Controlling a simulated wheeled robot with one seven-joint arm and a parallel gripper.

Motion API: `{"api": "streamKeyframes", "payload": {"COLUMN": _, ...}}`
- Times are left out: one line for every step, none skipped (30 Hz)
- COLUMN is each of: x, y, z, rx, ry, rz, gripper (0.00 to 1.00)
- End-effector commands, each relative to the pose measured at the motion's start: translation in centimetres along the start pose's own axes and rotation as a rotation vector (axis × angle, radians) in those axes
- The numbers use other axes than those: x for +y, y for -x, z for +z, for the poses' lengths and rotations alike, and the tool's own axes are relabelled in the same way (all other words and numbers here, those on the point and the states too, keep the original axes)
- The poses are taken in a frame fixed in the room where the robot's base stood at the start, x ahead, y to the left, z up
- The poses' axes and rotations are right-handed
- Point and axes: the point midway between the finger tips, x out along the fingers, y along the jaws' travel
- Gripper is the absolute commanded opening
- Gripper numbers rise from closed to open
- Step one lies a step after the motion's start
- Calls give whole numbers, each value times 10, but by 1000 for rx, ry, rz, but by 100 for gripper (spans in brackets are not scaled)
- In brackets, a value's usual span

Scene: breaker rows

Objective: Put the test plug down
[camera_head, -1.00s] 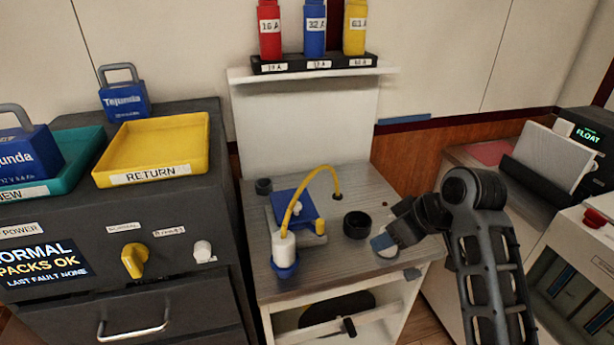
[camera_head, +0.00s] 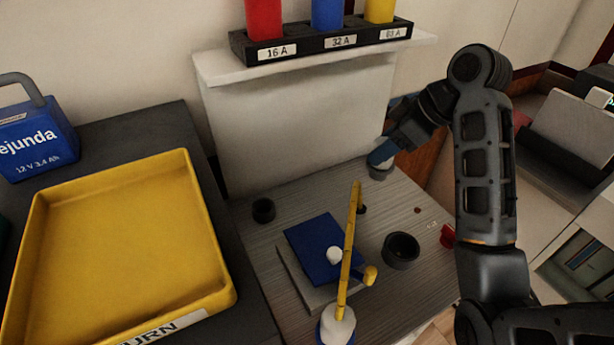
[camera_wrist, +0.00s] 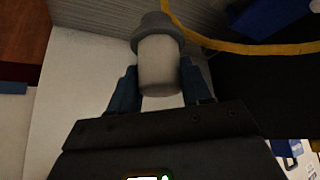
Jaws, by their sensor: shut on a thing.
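The test plug is a white cylinder with a wider grey collar (camera_wrist: 158,62). My gripper (camera_wrist: 155,88) is shut on it, with a blue finger on each side in the wrist view. In the head view my gripper (camera_head: 383,158) is at the back right of the grey bench top (camera_head: 300,213). Only a small pale grey part of the plug (camera_head: 380,174) shows below the fingers. I cannot tell whether it touches the bench. An open black round cup (camera_head: 401,250) stands on the bench, nearer the front and apart from my gripper.
A blue block (camera_head: 322,245) on a grey base lies mid-bench. A small black cup (camera_head: 263,210) is at the left. A shelf (camera_head: 215,68) with a labelled rack overhangs behind.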

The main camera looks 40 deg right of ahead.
Motion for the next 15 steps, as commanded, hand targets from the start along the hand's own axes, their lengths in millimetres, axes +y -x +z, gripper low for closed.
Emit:
{"api": "streamKeyframes", "payload": {"x": 0, "y": 1, "z": 0, "rx": 0, "ry": 2, "rz": 0, "gripper": 13}}
{"api": "streamKeyframes", "payload": {"x": 0, "y": 0, "z": 1, "rx": 0, "ry": 3, "rz": -1, "gripper": 13}}
{"api": "streamKeyframes", "payload": {"x": 0, "y": -4, "z": 0, "rx": 0, "ry": 5, "rz": -2, "gripper": 13}}
{"api": "streamKeyframes", "payload": {"x": -1, "y": -7, "z": -1, "rx": 0, "ry": 7, "rz": -3, "gripper": 13}}
{"api": "streamKeyframes", "payload": {"x": -2, "y": -11, "z": -2, "rx": 0, "ry": 9, "rz": -4, "gripper": 13}}
{"api": "streamKeyframes", "payload": {"x": -4, "y": -18, "z": -4, "rx": 0, "ry": 10, "rz": -4, "gripper": 13}}
{"api": "streamKeyframes", "payload": {"x": -5, "y": -23, "z": -6, "rx": 1, "ry": 11, "rz": -5, "gripper": 13}}
{"api": "streamKeyframes", "payload": {"x": -7, "y": -29, "z": -8, "rx": 1, "ry": 10, "rz": -4, "gripper": 13}}
{"api": "streamKeyframes", "payload": {"x": -8, "y": -36, "z": -11, "rx": 0, "ry": 10, "rz": -4, "gripper": 13}}
{"api": "streamKeyframes", "payload": {"x": -10, "y": -42, "z": -13, "rx": 0, "ry": 11, "rz": -5, "gripper": 13}}
{"api": "streamKeyframes", "payload": {"x": -11, "y": -46, "z": -16, "rx": 1, "ry": 10, "rz": -5, "gripper": 13}}
{"api": "streamKeyframes", "payload": {"x": -13, "y": -53, "z": -19, "rx": 1, "ry": 10, "rz": -4, "gripper": 13}}
{"api": "streamKeyframes", "payload": {"x": -15, "y": -56, "z": -23, "rx": 1, "ry": 10, "rz": -5, "gripper": 13}}
{"api": "streamKeyframes", "payload": {"x": -16, "y": -59, "z": -28, "rx": 0, "ry": 8, "rz": -5, "gripper": 13}}
{"api": "streamKeyframes", "payload": {"x": -19, "y": -68, "z": -32, "rx": -1, "ry": 7, "rz": -7, "gripper": 13}}
